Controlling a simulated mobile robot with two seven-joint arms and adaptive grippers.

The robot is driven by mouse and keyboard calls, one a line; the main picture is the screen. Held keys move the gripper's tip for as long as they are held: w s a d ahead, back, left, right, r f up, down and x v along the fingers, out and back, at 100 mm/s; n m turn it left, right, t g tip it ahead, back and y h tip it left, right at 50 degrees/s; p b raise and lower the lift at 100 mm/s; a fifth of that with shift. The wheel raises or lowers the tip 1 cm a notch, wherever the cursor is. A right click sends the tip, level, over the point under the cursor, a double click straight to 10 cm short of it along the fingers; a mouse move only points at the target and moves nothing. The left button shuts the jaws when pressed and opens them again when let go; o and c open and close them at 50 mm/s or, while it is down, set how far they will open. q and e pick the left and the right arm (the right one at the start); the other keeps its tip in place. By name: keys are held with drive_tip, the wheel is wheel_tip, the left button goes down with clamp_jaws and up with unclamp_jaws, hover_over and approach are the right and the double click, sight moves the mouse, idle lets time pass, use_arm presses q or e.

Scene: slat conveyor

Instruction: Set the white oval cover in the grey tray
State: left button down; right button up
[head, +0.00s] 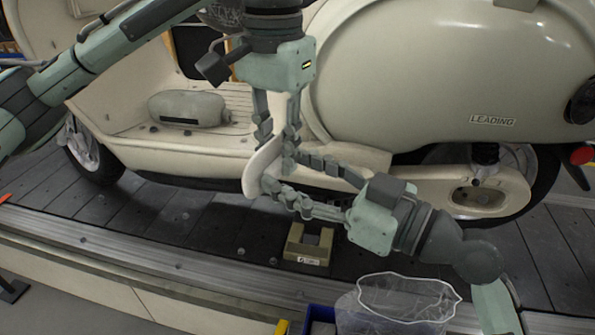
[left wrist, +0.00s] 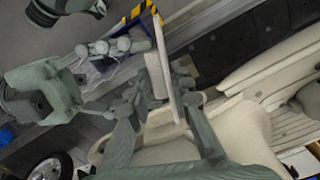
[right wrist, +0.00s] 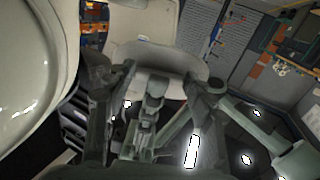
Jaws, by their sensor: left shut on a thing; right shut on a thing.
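The white oval cover (head: 264,166) is in the air in front of the scooter, tilted and nearly edge-on in the head view. My left gripper (head: 277,140) comes down from above and is shut on it. My right gripper (head: 279,173) reaches in from the lower right and is shut on it too. The fingers hide parts of the cover. It also shows as a thin pale edge in the left wrist view (left wrist: 164,68) and as a broad curved shape in the right wrist view (right wrist: 165,57). I cannot make out a grey tray for certain.
The cream scooter (head: 430,75) stands on the dark slat conveyor (head: 185,215) behind my grippers. A grey rounded pod (head: 188,105) lies on its footboard. A small beige block (head: 308,247) sits below the cover. A clear-lined bin (head: 395,308) and a blue crate (head: 318,318) stand at the front.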

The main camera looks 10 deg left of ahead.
use_arm(q)
drive_tip(key=shift+s, duration=0.1)
use_arm(e)
drive_tip(key=shift+w, duration=0.1)
drive_tip(key=shift+c, duration=1.2)
use_arm(q)
drive_tip(key=c, duration=1.3)
unclamp_jaws()
use_arm(e)
drive_tip(key=shift+c, duration=0.6)
